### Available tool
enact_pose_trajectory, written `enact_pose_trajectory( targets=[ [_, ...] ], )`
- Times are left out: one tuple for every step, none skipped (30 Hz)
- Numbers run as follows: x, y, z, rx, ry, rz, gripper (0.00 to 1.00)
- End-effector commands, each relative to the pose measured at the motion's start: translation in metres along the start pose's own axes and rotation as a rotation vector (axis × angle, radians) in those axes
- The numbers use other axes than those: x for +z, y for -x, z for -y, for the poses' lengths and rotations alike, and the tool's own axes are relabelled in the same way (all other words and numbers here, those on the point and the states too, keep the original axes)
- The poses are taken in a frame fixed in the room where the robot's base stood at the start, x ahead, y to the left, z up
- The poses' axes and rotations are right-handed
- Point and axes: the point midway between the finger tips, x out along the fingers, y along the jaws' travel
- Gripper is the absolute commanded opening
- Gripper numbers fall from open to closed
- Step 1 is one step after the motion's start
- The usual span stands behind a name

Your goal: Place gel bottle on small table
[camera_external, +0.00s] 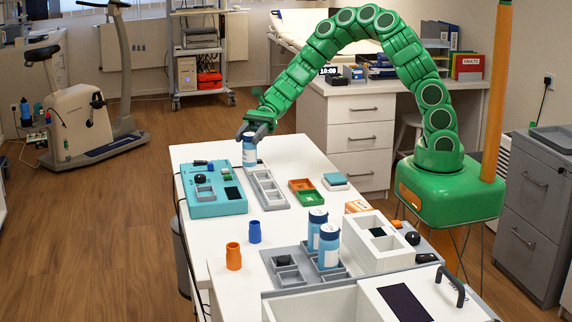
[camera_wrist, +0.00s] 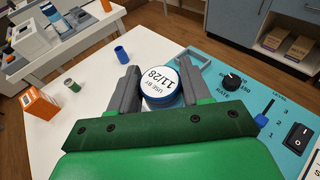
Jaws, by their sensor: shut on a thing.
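My gripper (camera_external: 252,132) is shut on a gel bottle (camera_external: 249,152), a white and blue bottle held upright. Two similar bottles (camera_external: 317,228) (camera_external: 329,247) stand in a grey holder near the front. Which surface is the small table is not clear.
A teal device (camera_external: 228,205) with knobs and a grey compartment tray (camera_external: 266,187) lie near the bottle. Blue (camera_external: 254,232) and orange (camera_external: 233,257) cups stand on the left. Green and orange trays (camera_external: 309,196) lie to the right.

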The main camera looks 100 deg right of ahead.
Motion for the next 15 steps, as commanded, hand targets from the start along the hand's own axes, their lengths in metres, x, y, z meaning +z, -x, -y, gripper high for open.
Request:
enact_pose_trajectory(
  targets=[
    [0.001,-0.011,-0.001,0.008,0.001,-0.001,0.09],
    [0.001,-0.018,-0.001,0.010,0.001,-0.002,0.09],
    [0.002,-0.025,0.000,0.012,0.001,-0.003,0.09],
    [0.002,-0.032,0.000,0.015,0.001,-0.004,0.09],
    [0.002,-0.037,0.000,0.017,0.002,-0.006,0.09],
    [0.003,-0.046,0.000,0.020,0.003,-0.008,0.09],
    [0.003,-0.051,0.000,0.021,0.003,-0.009,0.09],
    [0.003,-0.058,0.000,0.023,0.003,-0.010,0.09],
    [0.004,-0.065,-0.001,0.026,0.003,-0.011,0.09],
    [0.004,-0.071,-0.002,0.029,0.004,-0.012,0.09],
    [0.005,-0.077,-0.002,0.031,0.004,-0.013,0.09],
    [0.005,-0.084,-0.003,0.034,0.004,-0.014,0.09],
    [0.006,-0.089,-0.004,0.036,0.004,-0.014,0.09],
    [0.006,-0.094,-0.005,0.038,0.004,-0.015,0.09],
    [0.007,-0.100,-0.006,0.041,0.005,-0.016,0.09]
  ],
)
